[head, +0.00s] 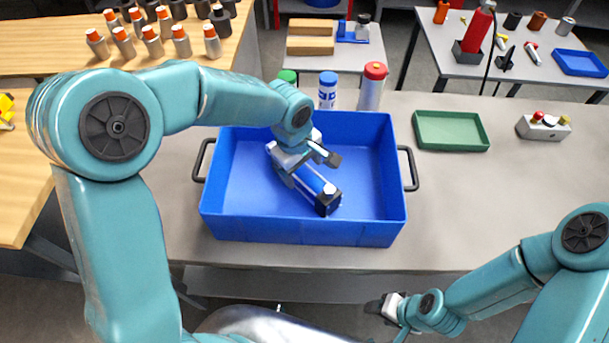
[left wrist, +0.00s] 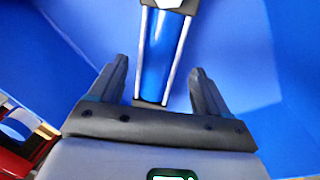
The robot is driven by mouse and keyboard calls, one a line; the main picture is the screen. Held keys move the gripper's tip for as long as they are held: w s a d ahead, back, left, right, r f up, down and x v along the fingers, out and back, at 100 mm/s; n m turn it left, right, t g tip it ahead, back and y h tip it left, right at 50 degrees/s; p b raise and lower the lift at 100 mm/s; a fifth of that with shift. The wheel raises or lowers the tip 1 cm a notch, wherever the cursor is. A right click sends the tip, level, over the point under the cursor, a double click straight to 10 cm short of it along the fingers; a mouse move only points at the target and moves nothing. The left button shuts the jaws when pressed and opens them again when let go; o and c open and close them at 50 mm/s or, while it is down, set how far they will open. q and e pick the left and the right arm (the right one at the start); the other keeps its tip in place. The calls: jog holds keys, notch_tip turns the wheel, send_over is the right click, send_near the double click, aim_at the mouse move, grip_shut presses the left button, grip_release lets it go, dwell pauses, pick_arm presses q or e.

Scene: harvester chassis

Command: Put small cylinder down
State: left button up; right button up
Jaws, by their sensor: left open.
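The small cylinder (head: 318,187), blue with silver rods and dark end caps, lies slantwise on the floor of the blue bin (head: 235,226). In the left wrist view the cylinder (left wrist: 160,55) is between and ahead of the spread fingers, with clear gaps on both sides. My left gripper (head: 308,168) is open inside the bin, over the cylinder's far end, which it partly hides; it also shows in the left wrist view (left wrist: 158,72). My right gripper (head: 382,307) hangs low in front of the table, and its jaws are too small to judge.
Behind the bin stand a red-capped bottle (head: 372,88), a blue-capped bottle (head: 327,91) and a partly hidden green-capped one (head: 287,76). A green tray (head: 451,131) and a button box (head: 543,126) are on the right. The tabletop between bin and front right is clear.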

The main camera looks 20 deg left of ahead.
aim_at(299, 181)
pick_arm(q)
notch_tip(299, 181, up, 6)
jog(key=shift+s+a+r, duration=0.25)
jog(key=shift+s, duration=0.15)
